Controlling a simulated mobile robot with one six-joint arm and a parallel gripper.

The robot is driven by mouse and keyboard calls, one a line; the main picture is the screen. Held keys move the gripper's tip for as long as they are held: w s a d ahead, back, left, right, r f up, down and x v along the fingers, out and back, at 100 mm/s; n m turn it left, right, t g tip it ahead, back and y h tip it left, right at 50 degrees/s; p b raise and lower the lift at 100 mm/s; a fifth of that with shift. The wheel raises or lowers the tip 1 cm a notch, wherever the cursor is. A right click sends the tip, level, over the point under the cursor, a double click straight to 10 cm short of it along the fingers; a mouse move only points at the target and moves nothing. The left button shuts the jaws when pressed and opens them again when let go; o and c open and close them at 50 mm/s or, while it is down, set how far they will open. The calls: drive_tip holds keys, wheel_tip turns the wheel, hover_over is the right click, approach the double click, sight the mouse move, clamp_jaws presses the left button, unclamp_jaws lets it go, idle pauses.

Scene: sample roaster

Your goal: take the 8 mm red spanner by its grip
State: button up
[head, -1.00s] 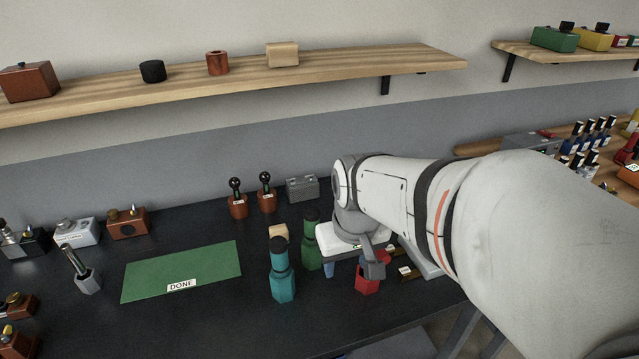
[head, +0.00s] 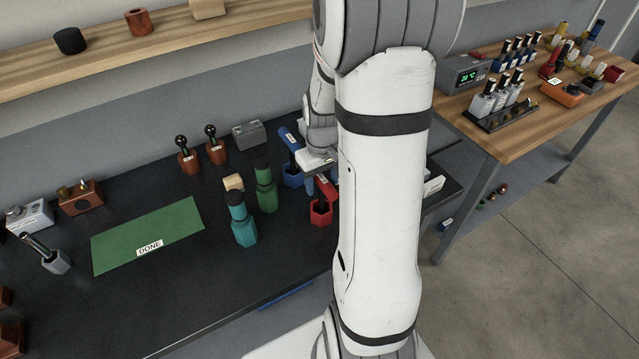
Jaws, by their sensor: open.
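A red tool in a red hexagonal holder (head: 321,212) stands on the dark bench in the head view, just left of my white arm link. It looks like the red spanner, but its size marking is not readable. My gripper (head: 318,176) is just above and behind it, pointing down and partly hidden by my arm. It is open, and I see nothing held in it. Whether the fingers touch the red tool cannot be told.
A green mat marked DONE (head: 185,220) lies to the left. A wooden bench (head: 512,140) with several bottles and tools stands at the right. A wooden shelf (head: 170,55) runs above.

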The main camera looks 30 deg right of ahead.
sight(321, 199)
drive_tip(key=shift+f, duration=1.75)
drive_tip(key=shift+c, duration=0.3)
clamp_jaws()
